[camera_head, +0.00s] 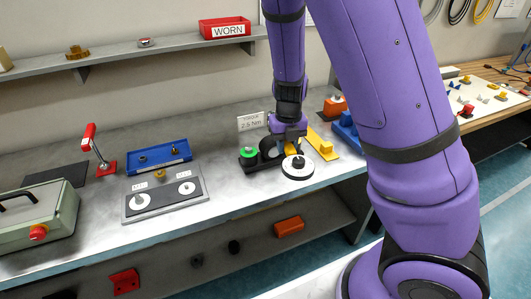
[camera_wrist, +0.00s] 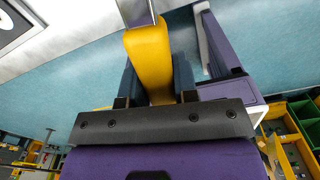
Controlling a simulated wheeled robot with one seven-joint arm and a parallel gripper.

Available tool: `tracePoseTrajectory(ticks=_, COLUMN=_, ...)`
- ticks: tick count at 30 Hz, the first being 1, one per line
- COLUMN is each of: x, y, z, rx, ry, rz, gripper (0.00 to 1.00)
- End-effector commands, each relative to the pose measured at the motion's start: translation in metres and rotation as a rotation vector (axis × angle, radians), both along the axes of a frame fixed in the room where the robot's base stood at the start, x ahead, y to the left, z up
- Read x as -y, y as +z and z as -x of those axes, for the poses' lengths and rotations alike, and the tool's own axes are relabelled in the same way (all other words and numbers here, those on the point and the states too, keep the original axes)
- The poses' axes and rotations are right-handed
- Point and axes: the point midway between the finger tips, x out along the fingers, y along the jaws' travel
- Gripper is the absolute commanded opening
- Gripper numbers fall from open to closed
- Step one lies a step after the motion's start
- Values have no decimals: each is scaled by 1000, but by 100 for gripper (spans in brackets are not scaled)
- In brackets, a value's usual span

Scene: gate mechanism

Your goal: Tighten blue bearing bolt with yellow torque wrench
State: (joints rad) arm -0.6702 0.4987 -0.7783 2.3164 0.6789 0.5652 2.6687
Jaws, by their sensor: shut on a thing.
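My gripper (camera_head: 288,140) points down over the dark fixture at the middle of the bench. In the wrist view its two dark fingers are closed on the yellow handle of the torque wrench (camera_wrist: 150,62), with a metal shaft at its far end. In the head view only a little of the yellow wrench (camera_head: 292,150) shows below the gripper. The fixture (camera_head: 250,166) carries a green round part (camera_head: 248,153) and stands beside a white disc with a black knob (camera_head: 298,171). I cannot make out the blue bearing bolt; the gripper hides part of the fixture.
A "TORQUE 2.5 Nm" sign (camera_head: 251,122) stands behind the fixture. A yellow plate (camera_head: 322,145) and blue block (camera_head: 346,131) lie right of it. Left are a grey plate with dials (camera_head: 165,206), a blue tray (camera_head: 158,157) and a green-grey case (camera_head: 38,222). Bare bench lies between.

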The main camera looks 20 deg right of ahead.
Motion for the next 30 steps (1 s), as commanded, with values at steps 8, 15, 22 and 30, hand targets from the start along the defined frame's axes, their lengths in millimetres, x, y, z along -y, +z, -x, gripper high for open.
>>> tracePoseTrajectory(ticks=8, x=64, y=8, z=5, rx=1, ry=-3, rz=-1, gripper=0)
tracePoseTrajectory(ticks=15, x=83, y=9, z=9, rx=1, ry=1, rz=0, gripper=0)
tracePoseTrajectory(ticks=22, x=84, y=-7, z=9, rx=0, ry=1, rz=1, gripper=0)
tracePoseTrajectory(ticks=30, x=84, y=-32, z=9, rx=0, ry=1, rz=0, gripper=0)
